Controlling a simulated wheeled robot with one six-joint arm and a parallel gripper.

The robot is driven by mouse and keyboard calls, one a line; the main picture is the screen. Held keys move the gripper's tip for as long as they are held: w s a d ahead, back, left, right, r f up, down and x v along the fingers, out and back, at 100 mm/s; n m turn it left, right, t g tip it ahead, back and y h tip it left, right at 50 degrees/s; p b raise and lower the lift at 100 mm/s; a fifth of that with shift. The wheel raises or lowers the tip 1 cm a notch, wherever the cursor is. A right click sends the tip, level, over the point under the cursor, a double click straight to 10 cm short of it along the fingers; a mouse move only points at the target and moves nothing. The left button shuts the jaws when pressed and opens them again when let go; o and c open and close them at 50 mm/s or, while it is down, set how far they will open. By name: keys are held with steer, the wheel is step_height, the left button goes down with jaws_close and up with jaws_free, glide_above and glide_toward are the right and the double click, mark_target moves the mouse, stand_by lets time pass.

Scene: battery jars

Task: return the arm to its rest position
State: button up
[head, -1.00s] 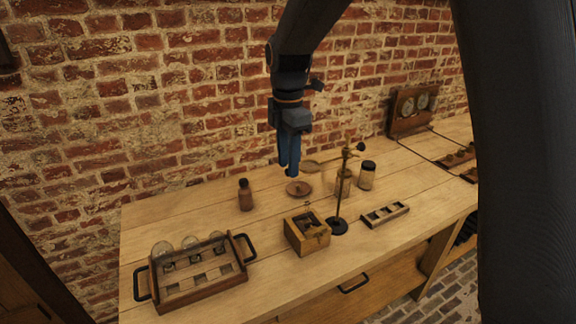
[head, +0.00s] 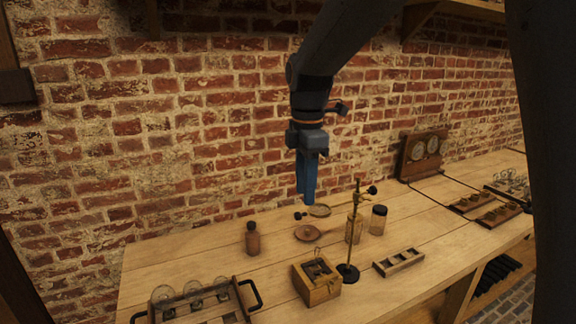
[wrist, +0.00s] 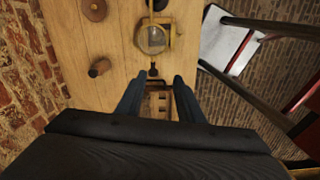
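My gripper (head: 307,198) hangs from my dark arm above the back of the wooden workbench (head: 190,262), pointing down, clear of the bench top. In the wrist view its two blue fingers (wrist: 157,92) stand apart with nothing between them. Below it in the head view are a round wooden disc (head: 307,233) and a brass stand (head: 349,268) with a magnifying lens (head: 320,211). The lens also shows in the wrist view (wrist: 152,40).
A brown bottle (head: 252,240), a wooden box (head: 317,284), a slotted block (head: 398,262) and a black-lidded jar (head: 378,220) stand on the bench. A tray (head: 246,312) with glass jars is front left. A gauge board (head: 423,155) stands against the brick wall at right.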

steer(key=s+d+f+m+b, duration=0.1)
steer(key=s+d+f+m, duration=0.5)
steer(key=s+f+m, duration=0.2)
steer(key=s+d+f+m+t+b, duration=0.1)
steer(key=s+d+f+m+b, duration=0.1)
steer(key=s+d+f+m, duration=0.5)
steer(key=shift+s+d+f+m, duration=0.15)
steer(key=shift+s+f+m, duration=1.1)
steer(key=shift+m, duration=1.65)
steer(key=shift+w, duration=0.1)
